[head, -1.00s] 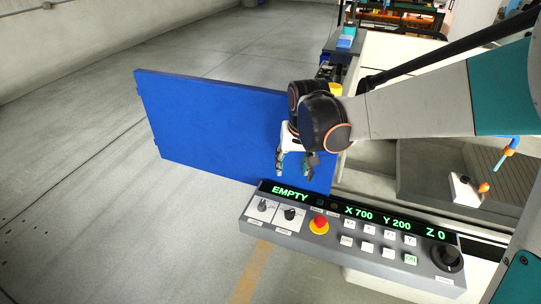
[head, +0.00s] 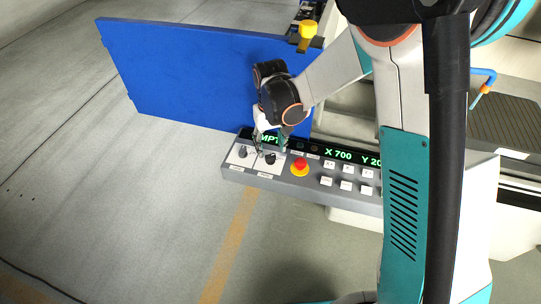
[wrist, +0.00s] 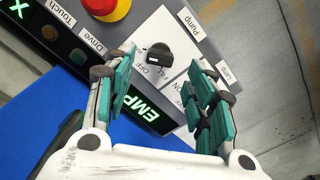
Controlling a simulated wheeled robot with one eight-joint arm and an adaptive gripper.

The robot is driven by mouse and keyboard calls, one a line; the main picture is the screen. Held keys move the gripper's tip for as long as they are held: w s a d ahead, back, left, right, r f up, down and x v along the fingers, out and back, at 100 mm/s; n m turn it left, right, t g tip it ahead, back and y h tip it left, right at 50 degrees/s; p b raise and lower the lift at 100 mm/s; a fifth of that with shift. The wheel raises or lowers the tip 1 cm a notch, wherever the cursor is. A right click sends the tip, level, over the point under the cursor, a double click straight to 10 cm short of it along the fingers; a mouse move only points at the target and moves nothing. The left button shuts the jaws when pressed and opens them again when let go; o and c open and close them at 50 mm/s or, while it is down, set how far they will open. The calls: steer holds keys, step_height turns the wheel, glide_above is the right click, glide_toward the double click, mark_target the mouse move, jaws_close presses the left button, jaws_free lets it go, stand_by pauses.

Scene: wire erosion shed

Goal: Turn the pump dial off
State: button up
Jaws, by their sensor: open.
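The pump dial (head: 270,158) is a small black knob on a white plate of the control panel, beside the red emergency stop. In the wrist view the pump dial (wrist: 159,53) shows between and just beyond my fingertips, with OFF and FILL printed near it. A small pale mark shows on the knob; I cannot tell surely which label it points to. My gripper (head: 269,145) is open and empty above the panel's left end. In the wrist view my gripper (wrist: 164,62) has its two teal-padded fingers wide apart. I see no contact with the dial.
The lamp dial (head: 243,152) sits to the left, partly behind a finger in the wrist view. The red emergency stop (head: 300,167) and white buttons (head: 346,185) lie to the right. A blue panel (head: 185,75) stands behind. Open floor lies left and in front.

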mark_target(270, 155)
steer(key=shift+f+b, duration=0.55)
steer(key=shift+f, duration=1.75)
steer(key=c, duration=1.1)
